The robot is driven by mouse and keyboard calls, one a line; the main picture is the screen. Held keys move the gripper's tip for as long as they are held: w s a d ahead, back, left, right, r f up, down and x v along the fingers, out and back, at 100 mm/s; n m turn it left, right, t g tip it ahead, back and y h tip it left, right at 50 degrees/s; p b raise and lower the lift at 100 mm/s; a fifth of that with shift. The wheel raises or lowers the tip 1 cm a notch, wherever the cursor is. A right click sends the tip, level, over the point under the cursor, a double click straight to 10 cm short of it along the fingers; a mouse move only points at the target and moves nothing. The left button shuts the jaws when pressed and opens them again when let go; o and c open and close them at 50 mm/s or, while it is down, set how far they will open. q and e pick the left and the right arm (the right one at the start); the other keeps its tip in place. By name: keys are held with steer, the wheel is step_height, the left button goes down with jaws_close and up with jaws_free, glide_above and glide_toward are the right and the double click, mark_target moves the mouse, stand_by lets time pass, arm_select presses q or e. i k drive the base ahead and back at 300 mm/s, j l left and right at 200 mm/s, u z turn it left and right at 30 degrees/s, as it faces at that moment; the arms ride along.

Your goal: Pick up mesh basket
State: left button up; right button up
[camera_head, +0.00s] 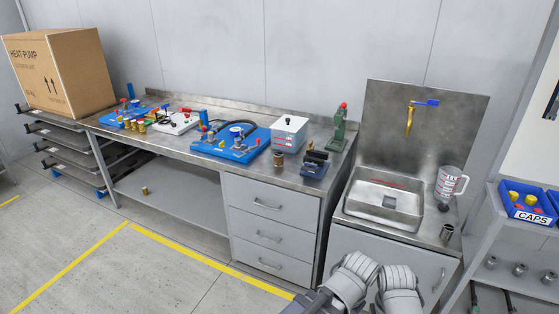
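No thing is plainly a mesh basket in the head view. A small grey metal cup-like cylinder (446,232) stands on the right front edge of the sink unit; it is too small to tell whether its wall is mesh. A grey shape (390,202) shows in the bottom of the sink basin (365,208), and I cannot tell what it is. Pale grey links of my two arms show at the bottom, in front of the sink cabinet. The fingers of both grippers are out of view.
A clear jug (446,185) stands right of the basin, below a brass tap (409,120). The steel workbench (180,146) on the left holds blue pump rigs (230,145). A shelf (485,215) with a blue CAPS bin (525,203) stands at right. The floor at front left is clear.

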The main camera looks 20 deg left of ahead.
mark_target(278, 156)
steer(key=i+j, duration=1.75)
steer(key=i+j+u, duration=0.05)
steer(key=i, duration=0.05)
